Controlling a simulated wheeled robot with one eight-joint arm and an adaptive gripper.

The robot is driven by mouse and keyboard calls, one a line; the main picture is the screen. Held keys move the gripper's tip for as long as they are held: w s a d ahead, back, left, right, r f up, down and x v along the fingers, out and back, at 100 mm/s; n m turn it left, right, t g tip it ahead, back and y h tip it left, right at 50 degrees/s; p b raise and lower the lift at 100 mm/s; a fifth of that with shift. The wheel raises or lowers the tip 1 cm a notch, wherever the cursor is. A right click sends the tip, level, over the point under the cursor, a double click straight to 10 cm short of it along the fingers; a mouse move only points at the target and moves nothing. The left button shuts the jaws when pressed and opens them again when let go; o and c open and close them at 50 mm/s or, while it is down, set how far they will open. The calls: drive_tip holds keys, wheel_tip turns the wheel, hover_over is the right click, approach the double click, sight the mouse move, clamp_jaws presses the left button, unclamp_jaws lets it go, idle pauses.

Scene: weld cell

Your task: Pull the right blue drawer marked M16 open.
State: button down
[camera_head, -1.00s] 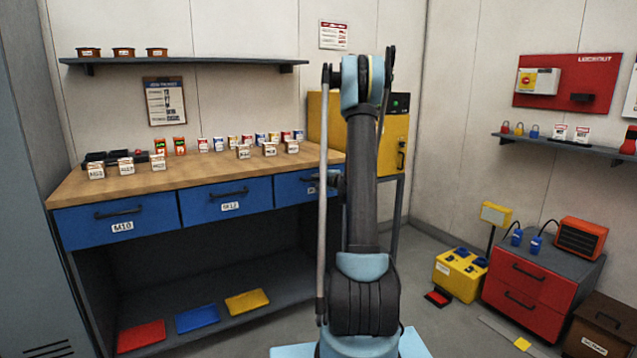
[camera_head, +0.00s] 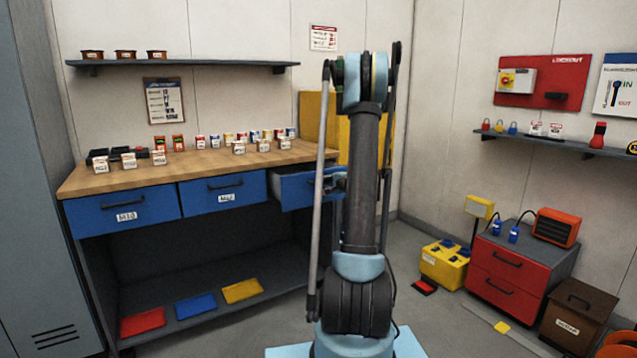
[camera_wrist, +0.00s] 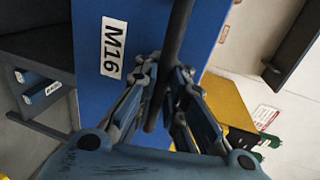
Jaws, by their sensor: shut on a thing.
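The right blue drawer (camera_head: 292,190) stands partly open, pulled out from the workbench front, in the head view. Its front and white M16 label (camera_wrist: 113,47) fill the middle of the wrist view. My gripper (camera_wrist: 168,100) is shut on the dark bar handle (camera_wrist: 178,35) of this drawer, with a finger on either side of the bar. In the head view my arm hides much of the drawer front, and my gripper shows only in part beside it.
Two other blue drawers, M10 (camera_head: 124,213) and one to its right (camera_head: 224,193), are closed. Small labelled boxes stand on the wooden bench top (camera_head: 205,166). A yellow cabinet (camera_head: 312,118) is behind my arm.

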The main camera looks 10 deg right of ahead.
drive_tip(key=f+v, duration=0.2)
drive_tip(key=v, duration=1)
drive_tip(key=shift+s+d+f, duration=0.15)
drive_tip(key=shift+s+f, duration=0.05)
drive_tip(key=shift+f, duration=0.05)
drive_tip(key=c, duration=1.9)
unclamp_jaws()
drive_tip(key=shift+c, duration=0.2)
drive_tip(key=v, duration=1.2)
drive_tip(key=shift+f, duration=0.15)
